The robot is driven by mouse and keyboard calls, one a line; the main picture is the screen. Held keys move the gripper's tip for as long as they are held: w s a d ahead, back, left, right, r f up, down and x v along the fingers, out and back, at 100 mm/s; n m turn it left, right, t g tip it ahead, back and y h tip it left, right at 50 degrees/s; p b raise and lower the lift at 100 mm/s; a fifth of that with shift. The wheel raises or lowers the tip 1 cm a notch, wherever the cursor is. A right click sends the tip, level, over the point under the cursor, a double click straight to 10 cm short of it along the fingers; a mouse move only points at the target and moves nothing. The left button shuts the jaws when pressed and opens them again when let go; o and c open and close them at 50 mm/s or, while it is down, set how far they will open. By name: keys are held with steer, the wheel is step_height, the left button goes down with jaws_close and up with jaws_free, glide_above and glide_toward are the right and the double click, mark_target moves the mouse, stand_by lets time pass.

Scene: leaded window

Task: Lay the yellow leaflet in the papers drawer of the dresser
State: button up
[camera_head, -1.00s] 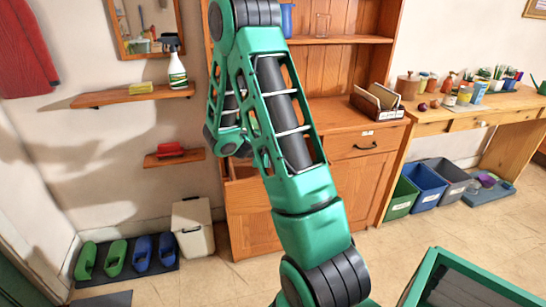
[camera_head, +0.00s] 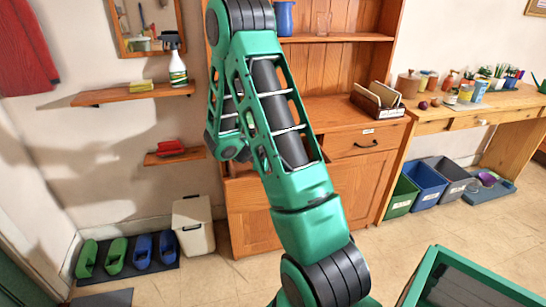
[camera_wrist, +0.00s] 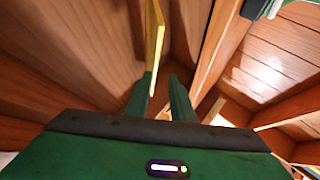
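The yellow leaflet (camera_wrist: 155,40) shows nearly edge-on in the wrist view, upright among wooden walls that look like a drawer's inside. Its near end reaches between the two fingers of my gripper (camera_wrist: 161,90). It lies close to the left finger, with a gap to the right finger, so my gripper looks open. I cannot tell whether the leaflet touches the left finger or the drawer floor. In the head view the wooden dresser (camera_head: 345,180) stands behind my arm. Its left drawer (camera_head: 245,188) appears pulled out, mostly hidden by my arm. My gripper and the leaflet are hidden there.
The dresser's right drawer (camera_head: 367,142) is shut. A letter rack (camera_head: 378,108) with papers stands on the dresser top. A pale bin (camera_head: 193,226) stands left of the dresser. A green, a blue and a grey crate (camera_head: 447,178) stand under the workbench at the right.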

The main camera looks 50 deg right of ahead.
steer(key=shift+r, duration=0.1)
steer(key=d+r+v, duration=0.1)
steer(key=v, duration=1.2)
steer(key=s+a+r+n+y, duration=0.2)
steer(key=s+a+n, duration=0.3)
steer(key=s+n, duration=0.3)
steer(key=s+a+r+n+g+y, duration=0.1)
steer(key=s+a+r+n+y, duration=0.1)
steer(key=s+a+n+y, duration=0.3)
steer(key=s+a+r+n+g+y, duration=0.1)
steer(key=s+a+n+y, duration=0.3)
steer(key=s+n, duration=0.7)
steer(key=s+a+r, duration=0.1)
steer(key=s+a, duration=0.1)
steer(key=shift+a+r, duration=0.15)
steer(key=shift+a, duration=0.25)
steer(key=shift+s, duration=0.15)
